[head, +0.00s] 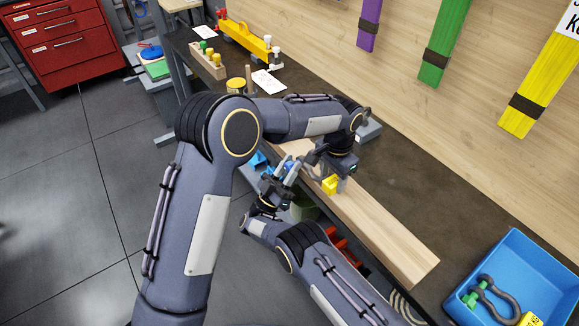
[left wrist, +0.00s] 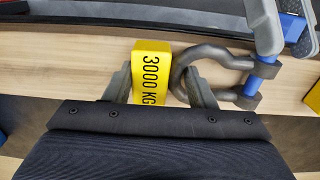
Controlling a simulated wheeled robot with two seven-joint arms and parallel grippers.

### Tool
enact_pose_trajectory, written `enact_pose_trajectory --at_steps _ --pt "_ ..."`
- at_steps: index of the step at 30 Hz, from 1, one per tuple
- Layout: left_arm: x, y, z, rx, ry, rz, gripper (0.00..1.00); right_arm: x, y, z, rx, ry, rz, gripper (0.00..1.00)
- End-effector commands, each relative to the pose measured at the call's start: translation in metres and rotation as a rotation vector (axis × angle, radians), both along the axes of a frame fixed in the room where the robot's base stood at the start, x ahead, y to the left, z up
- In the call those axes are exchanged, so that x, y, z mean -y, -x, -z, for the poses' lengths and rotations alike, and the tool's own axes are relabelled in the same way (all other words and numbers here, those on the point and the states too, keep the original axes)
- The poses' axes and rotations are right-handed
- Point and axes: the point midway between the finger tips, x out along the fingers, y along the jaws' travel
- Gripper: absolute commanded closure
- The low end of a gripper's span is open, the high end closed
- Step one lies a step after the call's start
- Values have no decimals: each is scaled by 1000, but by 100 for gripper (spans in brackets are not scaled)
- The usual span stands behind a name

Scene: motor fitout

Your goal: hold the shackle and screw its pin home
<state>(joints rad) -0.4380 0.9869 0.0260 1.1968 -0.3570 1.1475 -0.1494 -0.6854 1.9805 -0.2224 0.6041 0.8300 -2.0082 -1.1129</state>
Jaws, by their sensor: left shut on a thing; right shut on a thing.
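The grey shackle (left wrist: 186,76) shows in the left wrist view with a blue pin (left wrist: 263,70) across its ears. A yellow 3000 KG tag (left wrist: 151,75) is beside its bow. My left gripper (left wrist: 160,92) is shut on the shackle, its fingers either side of the tag and the near part of the bow. In the head view my left gripper (head: 322,170) is over the board, with the tag (head: 329,185) below it. My right gripper (head: 285,172) is shut at the pin's end, left of the left gripper; the exact contact is hard to see.
A pale wooden board (head: 385,235) runs along the dark bench (head: 430,185). A blue bin (head: 540,265) at lower right holds another shackle (head: 493,295) with a green pin. A yellow lifting beam (head: 245,37) stands at the far end. Coloured slings hang on the wall.

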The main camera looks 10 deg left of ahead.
Motion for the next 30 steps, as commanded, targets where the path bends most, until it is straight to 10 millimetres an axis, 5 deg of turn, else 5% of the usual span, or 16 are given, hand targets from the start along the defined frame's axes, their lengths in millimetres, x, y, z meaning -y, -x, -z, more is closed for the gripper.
enact_pose_trajectory --at_steps 23,24,30 --pt "3 -1 -1 6 6 7 77 -2 2 0 79 -75 -6 93" --pt "3 -1 -1 6 6 7 77 -2 2 0 79 -75 -6 68" --pt "2 0 0 4 4 4 77 -1 2 0 79 -75 -5 48"
